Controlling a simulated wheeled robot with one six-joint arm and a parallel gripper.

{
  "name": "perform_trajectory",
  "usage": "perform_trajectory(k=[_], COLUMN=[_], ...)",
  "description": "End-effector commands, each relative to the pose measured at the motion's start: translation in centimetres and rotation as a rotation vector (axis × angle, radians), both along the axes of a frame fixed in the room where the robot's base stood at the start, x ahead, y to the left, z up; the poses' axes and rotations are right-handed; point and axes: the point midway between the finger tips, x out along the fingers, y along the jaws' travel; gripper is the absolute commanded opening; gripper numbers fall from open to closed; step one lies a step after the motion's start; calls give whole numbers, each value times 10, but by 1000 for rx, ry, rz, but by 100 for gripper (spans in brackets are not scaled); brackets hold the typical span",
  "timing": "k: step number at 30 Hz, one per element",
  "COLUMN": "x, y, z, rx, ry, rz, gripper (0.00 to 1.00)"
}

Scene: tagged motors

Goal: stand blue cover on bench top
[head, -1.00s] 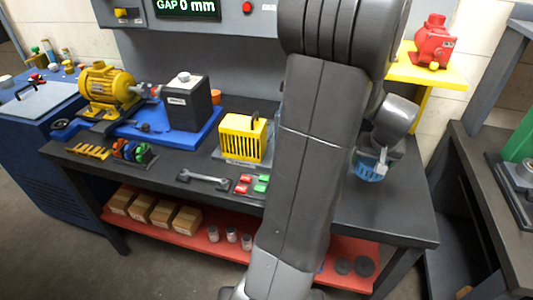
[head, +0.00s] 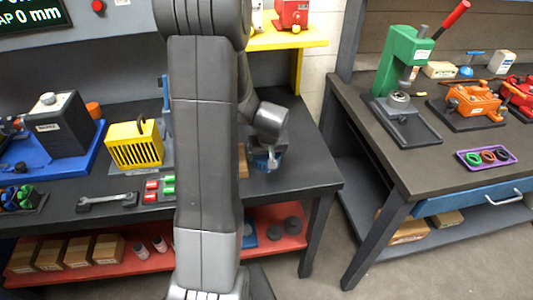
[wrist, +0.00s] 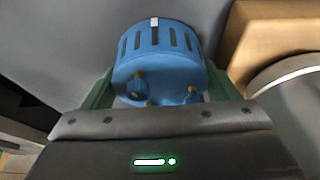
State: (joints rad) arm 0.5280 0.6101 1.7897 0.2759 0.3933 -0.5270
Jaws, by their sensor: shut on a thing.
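The blue cover (wrist: 158,60) is a short round cap with dark slots around its side and small brass-tipped studs on the near face. It fills the upper middle of the wrist view. My gripper (wrist: 162,92) is shut on it, with a green finger at each side. In the head view, a small blue shape (head: 262,162) shows beneath the end of my arm, over the right part of the dark bench top (head: 310,172). Whether the cover touches the bench cannot be told.
A yellow slotted cover (head: 135,146), a wrench (head: 107,201) and red and green blocks (head: 152,193) lie left of my arm. A yellow shelf (head: 290,39) stands behind. A second bench (head: 440,165) with a green press (head: 405,60) is at right. The bench's front right corner looks clear.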

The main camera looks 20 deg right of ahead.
Motion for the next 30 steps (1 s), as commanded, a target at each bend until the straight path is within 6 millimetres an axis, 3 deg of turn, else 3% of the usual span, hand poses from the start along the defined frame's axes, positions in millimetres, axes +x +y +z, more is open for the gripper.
perform_trajectory(k=[10, 11, 12, 23, 30], x=[0, 0, 0, 0, -10], y=[0, 0, 0, 0, 2], z=[-4, -2, -2, 2, 29], rx=[-2, 0, 0, -1, -3], ry=[-2, -1, -1, -1, -4], rz=[1, 0, 0, 1, 0], gripper=[50, 88, 91, 91, 91])
